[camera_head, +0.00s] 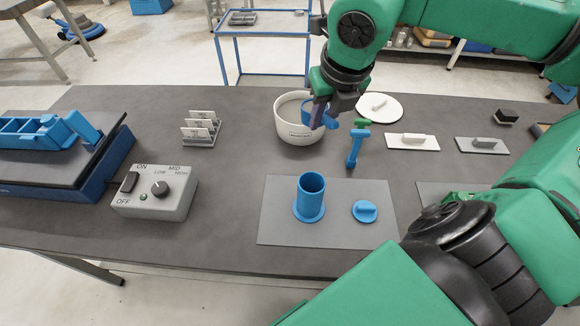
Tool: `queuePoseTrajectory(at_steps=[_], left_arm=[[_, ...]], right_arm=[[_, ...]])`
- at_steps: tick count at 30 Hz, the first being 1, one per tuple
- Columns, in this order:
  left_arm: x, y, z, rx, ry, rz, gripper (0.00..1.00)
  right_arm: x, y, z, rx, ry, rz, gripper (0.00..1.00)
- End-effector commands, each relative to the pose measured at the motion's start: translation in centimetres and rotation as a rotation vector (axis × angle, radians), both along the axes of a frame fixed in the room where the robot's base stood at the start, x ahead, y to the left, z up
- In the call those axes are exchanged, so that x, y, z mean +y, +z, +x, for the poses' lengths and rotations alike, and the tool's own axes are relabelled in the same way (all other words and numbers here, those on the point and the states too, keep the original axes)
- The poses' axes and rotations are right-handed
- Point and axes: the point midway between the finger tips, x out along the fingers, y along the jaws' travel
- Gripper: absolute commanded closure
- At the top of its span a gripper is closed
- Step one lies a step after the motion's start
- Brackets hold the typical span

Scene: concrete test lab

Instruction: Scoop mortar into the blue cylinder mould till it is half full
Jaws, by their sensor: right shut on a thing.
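The blue cylinder mould (309,203) stands upright and open-topped on a grey mat (277,232); I cannot make out its contents. A white bowl (298,136) with grey mortar (289,109) stands behind it. My right gripper (320,112) points down over the bowl's right side, shut on a blue scoop (331,122), which is partly hidden by the fingers and sits at the bowl's mouth. I cannot tell how much mortar the scoop holds. My left gripper is not in view.
A round blue lid (365,211) lies right of the mould. A control box (156,193) and white rack (201,129) are left. The table between box and mat is clear.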

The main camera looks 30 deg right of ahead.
Motion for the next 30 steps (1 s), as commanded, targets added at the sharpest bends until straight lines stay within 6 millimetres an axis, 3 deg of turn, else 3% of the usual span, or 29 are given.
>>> queuePoseTrajectory(at_steps=[8,16,20,30], left_arm=[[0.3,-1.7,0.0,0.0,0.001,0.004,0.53],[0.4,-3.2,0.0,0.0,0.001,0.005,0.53],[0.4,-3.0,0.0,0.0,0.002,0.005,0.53],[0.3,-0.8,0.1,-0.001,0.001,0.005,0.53]], right_arm=[[4.1,0.6,-1.7,0.007,-0.41,-0.012,1.0],[11.0,-2.9,-5.9,0.011,-0.816,-0.003,1.0],[11.8,-3.4,-6.7,0.011,-0.875,0.005,1.0],[11.6,-3.0,-6.6,0.054,-0.877,0.045,1.0]])
